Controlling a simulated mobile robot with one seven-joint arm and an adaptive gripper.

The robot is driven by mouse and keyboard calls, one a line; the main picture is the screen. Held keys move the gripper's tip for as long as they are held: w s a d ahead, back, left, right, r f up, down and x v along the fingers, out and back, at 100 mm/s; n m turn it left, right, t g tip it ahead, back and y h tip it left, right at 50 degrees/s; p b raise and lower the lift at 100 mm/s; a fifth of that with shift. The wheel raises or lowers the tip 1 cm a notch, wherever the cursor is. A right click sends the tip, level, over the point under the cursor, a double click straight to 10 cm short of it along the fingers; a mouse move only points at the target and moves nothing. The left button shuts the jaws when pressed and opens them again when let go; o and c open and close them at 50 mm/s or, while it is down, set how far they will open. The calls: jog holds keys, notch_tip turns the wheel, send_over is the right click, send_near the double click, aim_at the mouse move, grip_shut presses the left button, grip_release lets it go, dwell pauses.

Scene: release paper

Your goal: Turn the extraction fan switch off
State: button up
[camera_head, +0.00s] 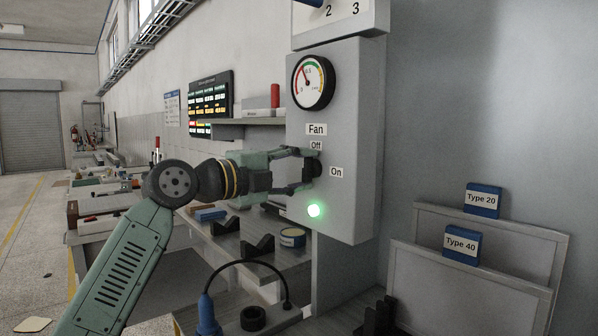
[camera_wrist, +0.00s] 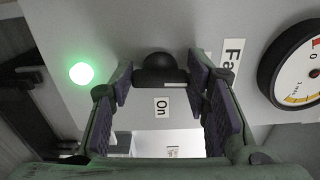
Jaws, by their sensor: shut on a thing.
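The fan switch is a dark round knob (camera_head: 316,168) on the front of a grey control box (camera_head: 345,215). It sits below the Fan label (camera_head: 316,129) and Off label (camera_head: 316,146), left of the On label (camera_head: 336,172). My gripper (camera_head: 306,170) reaches the box from the left with one finger above the knob and one below. In the wrist view the black knob (camera_wrist: 158,68) lies between the purple-padded fingertips, which are shut on it. Its exact turn is hard to read. A green lamp (camera_head: 314,210) glows below the knob.
A round gauge (camera_head: 313,82) is above the Fan label. A workbench (camera_head: 285,262) with black blocks and a tin (camera_head: 292,237) stands below my gripper. Framed panels (camera_head: 500,245) with blue Type 20 and Type 40 tags stand at the right.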

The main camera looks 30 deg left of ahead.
jog(key=shift+n, duration=0.4)
jog(key=o, duration=1.2)
jog(key=shift+c, duration=0.2)
jog(key=v, duration=1.2)
